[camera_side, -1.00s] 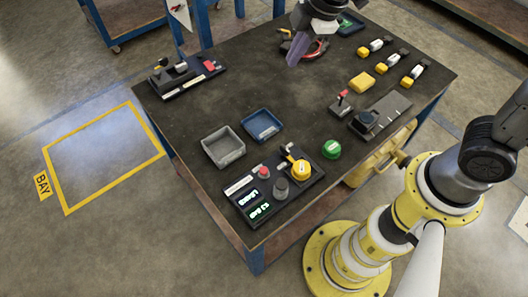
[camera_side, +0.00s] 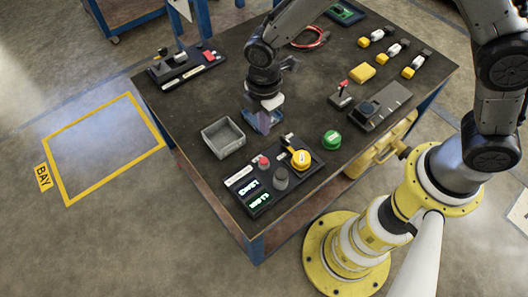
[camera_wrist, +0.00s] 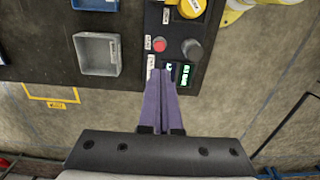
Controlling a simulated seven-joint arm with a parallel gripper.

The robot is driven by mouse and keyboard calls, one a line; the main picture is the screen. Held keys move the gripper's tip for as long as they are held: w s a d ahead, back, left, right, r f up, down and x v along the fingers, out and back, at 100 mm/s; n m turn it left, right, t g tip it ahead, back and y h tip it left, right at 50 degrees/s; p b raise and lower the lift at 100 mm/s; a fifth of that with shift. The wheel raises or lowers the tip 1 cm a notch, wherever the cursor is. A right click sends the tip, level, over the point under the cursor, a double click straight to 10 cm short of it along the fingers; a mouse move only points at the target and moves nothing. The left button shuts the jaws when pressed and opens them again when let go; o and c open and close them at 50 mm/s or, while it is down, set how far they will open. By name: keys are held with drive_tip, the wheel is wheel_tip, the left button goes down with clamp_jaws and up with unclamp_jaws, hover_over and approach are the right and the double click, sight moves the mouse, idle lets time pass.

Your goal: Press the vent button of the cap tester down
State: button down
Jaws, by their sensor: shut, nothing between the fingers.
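The cap tester (camera_side: 272,192) is a black panel at the front corner of the table. It carries a small red button (camera_side: 263,162), a grey round knob (camera_side: 281,178), a yellow cap (camera_side: 301,159) and lit green displays (camera_side: 254,194). I cannot read which control is labelled vent. My gripper (camera_side: 262,130) has purple fingers, shut and empty, raised behind the tester. In the wrist view the fingertips (camera_wrist: 161,72) point at the tester, just below the red button (camera_wrist: 159,44) and left of the grey knob (camera_wrist: 192,49); the fingers partly cover the displays.
A grey tray (camera_side: 209,134) stands left of my gripper; the blue tray is mostly hidden behind the fingers. A green round cap (camera_side: 331,140) lies right of the tester.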

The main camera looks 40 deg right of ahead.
sight(265, 161)
drive_tip(key=shift+f, duration=0.1)
wheel_tip(265, 161, down, 14)
drive_tip(key=shift+r, duration=0.1)
idle(0.4)
drive_tip(key=shift+s+d+f, duration=0.1)
drive_tip(key=shift+f, duration=1.1)
wheel_tip(265, 161, up, 15)
drive_tip(key=shift+w+a+r, duration=0.2)
drive_tip(key=shift+w+a, duration=0.05)
drive_tip(key=shift+w, duration=0.15)
